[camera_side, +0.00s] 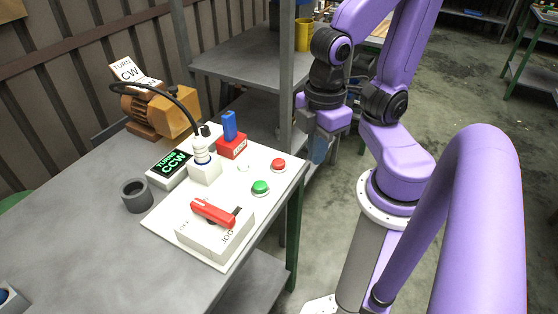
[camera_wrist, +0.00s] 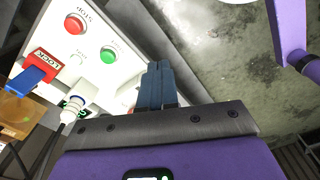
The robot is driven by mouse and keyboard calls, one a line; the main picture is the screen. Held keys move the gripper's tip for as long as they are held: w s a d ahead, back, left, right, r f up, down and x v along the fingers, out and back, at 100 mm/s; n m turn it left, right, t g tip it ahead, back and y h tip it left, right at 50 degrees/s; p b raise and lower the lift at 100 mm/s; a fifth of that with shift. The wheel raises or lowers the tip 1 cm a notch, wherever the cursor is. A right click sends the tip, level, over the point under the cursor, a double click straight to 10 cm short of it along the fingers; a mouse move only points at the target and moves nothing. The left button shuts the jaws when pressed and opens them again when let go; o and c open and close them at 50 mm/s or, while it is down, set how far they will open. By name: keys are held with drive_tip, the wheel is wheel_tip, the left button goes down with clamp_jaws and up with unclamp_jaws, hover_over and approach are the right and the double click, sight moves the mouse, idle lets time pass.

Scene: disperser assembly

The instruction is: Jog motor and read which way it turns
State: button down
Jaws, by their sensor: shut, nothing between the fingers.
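The orange motor (camera_side: 160,108) stands at the back left of the bench, with a white card (camera_side: 131,73) on it reading "TURN CW" in part. A small display (camera_side: 171,163) in front shows green text, apparently "TURNS CCW". The white jog box (camera_side: 215,232) on the panel carries a red lever (camera_side: 213,212). A black cable runs from the motor to a white plug (camera_side: 201,152) upright in its socket block. My gripper (camera_side: 319,150) is beyond the panel's right edge, apart from everything. In the wrist view its blue-grey fingers (camera_wrist: 156,82) are together and empty.
The panel also bears a green button (camera_side: 260,187), a red stop button (camera_side: 278,165) and a red lock block (camera_side: 231,147) with a blue piece (camera_side: 229,126) upright in it. A grey cup (camera_side: 136,195) stands left of the panel. A metal shelf post (camera_side: 289,110) rises behind the bench.

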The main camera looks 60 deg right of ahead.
idle(0.4)
drive_tip(key=w+d+f+m+g+y, duration=0.2)
drive_tip(key=w+m, duration=0.5)
drive_tip(key=m, duration=0.5)
drive_tip(key=w+d+f+m+g+y, duration=0.1)
drive_tip(key=w+d+f+m, duration=0.15)
drive_tip(key=w+m, duration=0.65)
drive_tip(key=s+d+f+m+t+y, duration=0.1)
drive_tip(key=d+m+t+y, duration=0.4)
drive_tip(key=m, duration=1.8)
drive_tip(key=shift+d+f+t, duration=0.45)
drive_tip(key=shift+d+t, duration=0.35)
drive_tip(key=shift+d, duration=1.1)
